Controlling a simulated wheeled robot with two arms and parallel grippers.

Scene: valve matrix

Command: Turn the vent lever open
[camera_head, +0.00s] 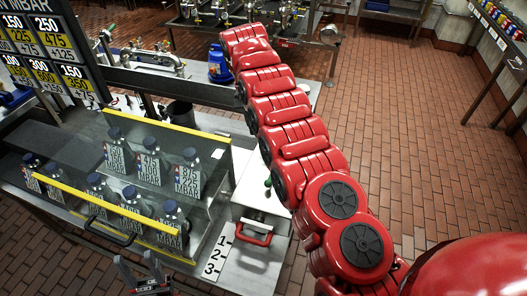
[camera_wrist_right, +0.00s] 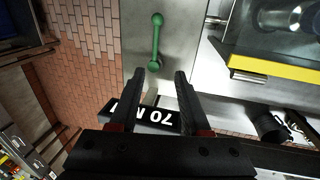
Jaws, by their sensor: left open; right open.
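A green lever (camera_wrist_right: 156,42), a bar with a ball at each end, is mounted on a steel plate in the right wrist view. It stands nearly upright in the picture. My right gripper (camera_wrist_right: 160,78) is open and empty, with its fingertips close to the lever's lower ball; I cannot tell how far above it they are. In the head view only a small green end of the lever (camera_head: 268,183) shows beside my red right arm, and the right gripper is hidden. My left gripper (camera_head: 139,264) is open and empty at the bottom left.
A glass-fronted case with a yellow edge (camera_head: 120,207) holds several labelled bottles (camera_head: 153,165). A red handle (camera_head: 254,236) sits by a 1-2-3 scale (camera_head: 216,254). A black label (camera_wrist_right: 150,115) lies below the right fingers. A dark cup (camera_wrist_right: 269,127) stands to the right.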

